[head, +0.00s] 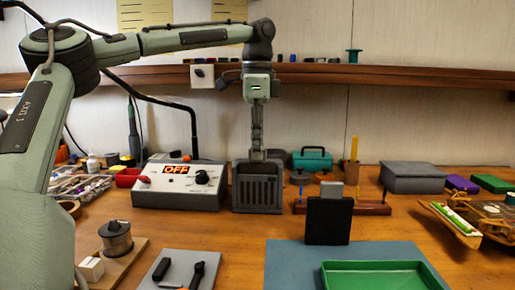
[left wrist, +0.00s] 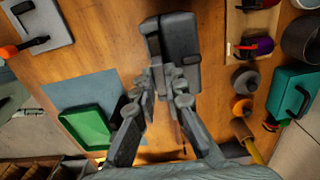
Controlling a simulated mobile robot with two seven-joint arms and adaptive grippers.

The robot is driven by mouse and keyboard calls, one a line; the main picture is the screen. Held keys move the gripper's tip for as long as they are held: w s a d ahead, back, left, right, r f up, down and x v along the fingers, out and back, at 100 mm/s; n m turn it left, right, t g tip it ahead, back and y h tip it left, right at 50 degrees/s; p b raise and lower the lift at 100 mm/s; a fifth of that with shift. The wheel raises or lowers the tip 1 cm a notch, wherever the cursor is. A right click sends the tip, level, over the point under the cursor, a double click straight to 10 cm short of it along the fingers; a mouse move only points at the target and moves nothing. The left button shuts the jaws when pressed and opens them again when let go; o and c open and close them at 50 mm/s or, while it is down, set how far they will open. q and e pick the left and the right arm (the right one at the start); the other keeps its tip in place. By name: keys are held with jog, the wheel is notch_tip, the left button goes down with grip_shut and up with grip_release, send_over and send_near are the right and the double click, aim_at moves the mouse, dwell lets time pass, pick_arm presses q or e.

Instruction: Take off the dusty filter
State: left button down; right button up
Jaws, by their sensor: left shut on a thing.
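My left gripper (head: 257,153) points straight down at the top of a dark grey slatted box (head: 257,190) beside the control box. In the left wrist view the fingers (left wrist: 165,76) are close together over the same dark box (left wrist: 181,38). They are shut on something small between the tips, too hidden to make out. I cannot tell whether it is the dusty filter, or whether it touches the box. No other filter can be made out. My right gripper is not in view.
The control box (head: 180,186) with its OFF display is left of the slatted box. A black upright block (head: 328,220) stands to the right, behind a green tray (head: 375,275). A teal toolbox (head: 312,159) and a grey box (head: 412,178) are farther back.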

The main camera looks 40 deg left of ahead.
pick_arm(q)
jog(key=shift+r, duration=0.1)
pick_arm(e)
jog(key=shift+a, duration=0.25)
pick_arm(q)
jog(key=shift+r, duration=5.7)
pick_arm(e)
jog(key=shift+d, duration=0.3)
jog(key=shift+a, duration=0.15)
